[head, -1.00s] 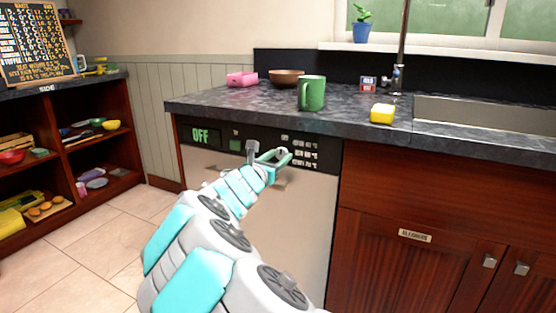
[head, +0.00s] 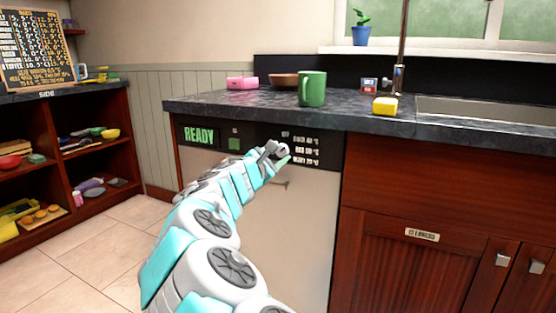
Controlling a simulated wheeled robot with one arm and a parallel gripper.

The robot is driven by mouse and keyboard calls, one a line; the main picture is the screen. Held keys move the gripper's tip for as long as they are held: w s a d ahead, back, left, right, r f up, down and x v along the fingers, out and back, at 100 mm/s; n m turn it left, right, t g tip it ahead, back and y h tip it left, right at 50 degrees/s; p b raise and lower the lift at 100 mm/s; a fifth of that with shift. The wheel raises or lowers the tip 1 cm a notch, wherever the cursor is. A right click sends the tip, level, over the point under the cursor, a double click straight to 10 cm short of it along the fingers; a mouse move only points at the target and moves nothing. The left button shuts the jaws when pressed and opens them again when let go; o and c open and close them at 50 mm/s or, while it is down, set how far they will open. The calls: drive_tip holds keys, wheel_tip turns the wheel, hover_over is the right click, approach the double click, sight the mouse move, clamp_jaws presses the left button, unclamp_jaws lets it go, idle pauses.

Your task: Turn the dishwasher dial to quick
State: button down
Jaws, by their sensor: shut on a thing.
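The dishwasher (head: 303,230) has a pale metal front and a black control strip under the counter. Its display (head: 199,136) reads READY in green. Small white setting labels (head: 306,150) stand right of the gripper. I cannot read them all or tell which one the dial points to. The dishwasher handle shows just below the gripper.
The dark counter above holds a green mug (head: 312,89), a brown bowl (head: 284,80), a pink object (head: 242,83) and a yellow sponge (head: 385,107). Wooden cabinets (head: 420,200) stand to the right. Open floor (head: 110,240) lies left, before a shelf unit.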

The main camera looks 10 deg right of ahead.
idle(0.4)
drive_tip(key=shift+c, duration=1.7)
unclamp_jaws()
drive_tip(key=v, duration=0.8)
drive_tip(key=shift+d, duration=0.1)
